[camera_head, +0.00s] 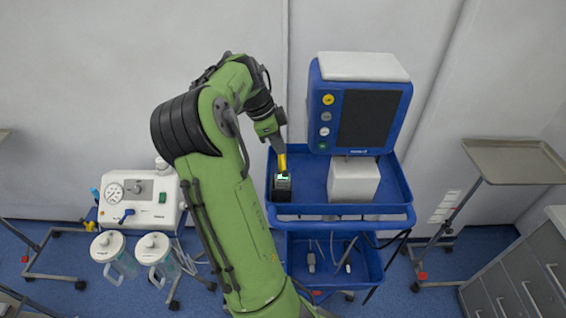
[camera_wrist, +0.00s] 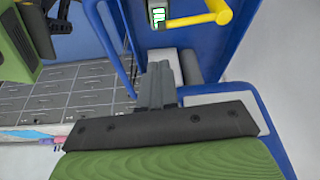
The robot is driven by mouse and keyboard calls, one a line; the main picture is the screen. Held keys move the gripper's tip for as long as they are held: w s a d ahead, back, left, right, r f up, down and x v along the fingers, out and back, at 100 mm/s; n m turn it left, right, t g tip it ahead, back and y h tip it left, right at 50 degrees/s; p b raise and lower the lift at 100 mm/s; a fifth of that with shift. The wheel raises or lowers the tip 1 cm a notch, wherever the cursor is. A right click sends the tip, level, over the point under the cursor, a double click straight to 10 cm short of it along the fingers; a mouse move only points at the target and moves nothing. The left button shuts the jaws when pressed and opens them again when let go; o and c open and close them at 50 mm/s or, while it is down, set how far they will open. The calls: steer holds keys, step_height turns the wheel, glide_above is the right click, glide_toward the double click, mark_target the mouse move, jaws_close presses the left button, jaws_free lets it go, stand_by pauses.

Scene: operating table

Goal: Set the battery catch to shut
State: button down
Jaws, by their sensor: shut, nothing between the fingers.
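A dark battery unit (camera_head: 282,187) with a lit green display stands at the left end of the blue cart's upper tray. A yellow lever (camera_head: 282,162), apparently the catch, rises from it close to my gripper (camera_head: 277,142). In the wrist view the yellow lever (camera_wrist: 195,20) runs sideways at the top, beside the green display (camera_wrist: 158,15). My gripper (camera_wrist: 158,68) is shut and empty, its fingertips below the lever in that picture. I cannot tell from the head view whether they touch it. The lever's latch end is not clear.
A blue monitor (camera_head: 360,115) and a white box (camera_head: 353,182) stand right of the battery unit in the blue tray (camera_head: 310,178). A suction unit (camera_head: 140,198) with two jars is at left. A metal tray stand (camera_head: 513,160) and drawers (camera_head: 520,280) are at right.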

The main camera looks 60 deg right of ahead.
mark_target(286, 173)
steer(key=b+x, duration=0.1)
steer(key=x, duration=0.8)
steer(key=shift+d+f, duration=0.1)
steer(key=shift+f, duration=0.35)
steer(key=shift+w+a+m+y+p, duration=0.3)
steer(key=shift+w+a+m+p, duration=0.2)
steer(key=shift+w+m, duration=0.3)
